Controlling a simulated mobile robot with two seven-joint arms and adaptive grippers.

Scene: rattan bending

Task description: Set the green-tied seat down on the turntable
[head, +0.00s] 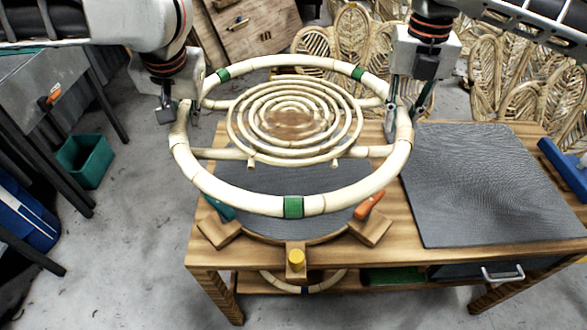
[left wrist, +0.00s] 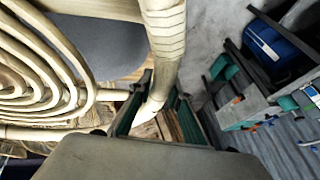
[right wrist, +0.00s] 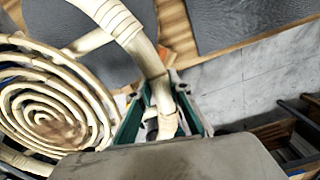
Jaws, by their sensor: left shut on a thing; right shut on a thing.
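The green-tied seat (head: 293,207) is a pale rattan ring with green bindings around a flat spiral (head: 240,140). It hangs roughly level above the turntable (head: 275,180), a round grey-topped disc on the wooden bench. My left gripper (head: 178,110) is shut on the ring's left side, and my right gripper (head: 402,115) is shut on its right side. The ring passes between the fingers in the left wrist view (left wrist: 160,60) and the right wrist view (right wrist: 140,50). The seat hides much of the turntable.
Wooden blocks, one with an orange handle (head: 369,204) and one with a yellow knob (head: 296,258), stand around the turntable. A dark grey mat (head: 490,185) covers the bench's right side. Woven rattan chair backs (head: 510,90) stand behind. A green bin (head: 84,160) is on the left floor.

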